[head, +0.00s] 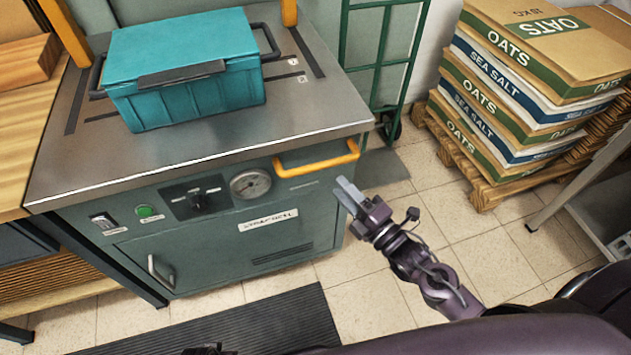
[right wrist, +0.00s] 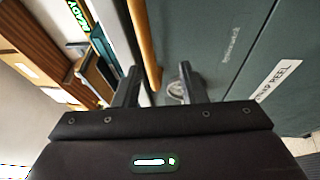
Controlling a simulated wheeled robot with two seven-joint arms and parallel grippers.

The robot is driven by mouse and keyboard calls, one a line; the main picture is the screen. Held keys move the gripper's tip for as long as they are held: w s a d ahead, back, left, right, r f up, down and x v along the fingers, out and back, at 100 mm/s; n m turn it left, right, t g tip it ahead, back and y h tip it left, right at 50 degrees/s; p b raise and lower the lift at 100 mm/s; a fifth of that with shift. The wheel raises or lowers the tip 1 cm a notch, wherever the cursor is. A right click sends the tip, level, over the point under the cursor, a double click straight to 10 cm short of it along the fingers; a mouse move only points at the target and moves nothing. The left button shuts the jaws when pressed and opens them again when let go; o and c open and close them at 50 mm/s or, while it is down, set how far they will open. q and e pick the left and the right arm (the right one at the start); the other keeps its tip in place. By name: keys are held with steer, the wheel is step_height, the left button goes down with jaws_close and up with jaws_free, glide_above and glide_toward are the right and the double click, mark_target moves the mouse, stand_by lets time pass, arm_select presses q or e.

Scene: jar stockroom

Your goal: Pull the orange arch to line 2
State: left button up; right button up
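The orange arch shows as two posts at the top of the head view, a left post (head: 65,30) and a right post (head: 288,12); its top is out of frame. It straddles the steel tabletop behind a closed teal crate (head: 185,70). Short dark marks with small number labels (head: 302,78) lie right of the crate; one label looks like 2. My right gripper (head: 347,190) is empty, in front of the machine's right front corner, below and apart from the arch. The right wrist view shows its fingers (right wrist: 158,88) spread. My left gripper's fingers are out of view.
An orange front handle (head: 317,160) sticks out near my right gripper; it crosses the right wrist view (right wrist: 143,45). A green cart (head: 385,60) stands behind. Sacks (head: 530,85) are stacked on a pallet (head: 480,180).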

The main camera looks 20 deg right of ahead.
mark_target(320, 165)
steer(key=shift+w+a+r+n, duration=0.15)
steer(key=shift+w+a+r, duration=0.1)
steer(key=shift+r, duration=0.2)
steer(key=shift+w+a+r+n, duration=0.1)
steer(key=shift+a+r+n, duration=0.1)
steer(key=shift+r, duration=0.25)
steer(key=shift+x, duration=3.45)
jaws_close()
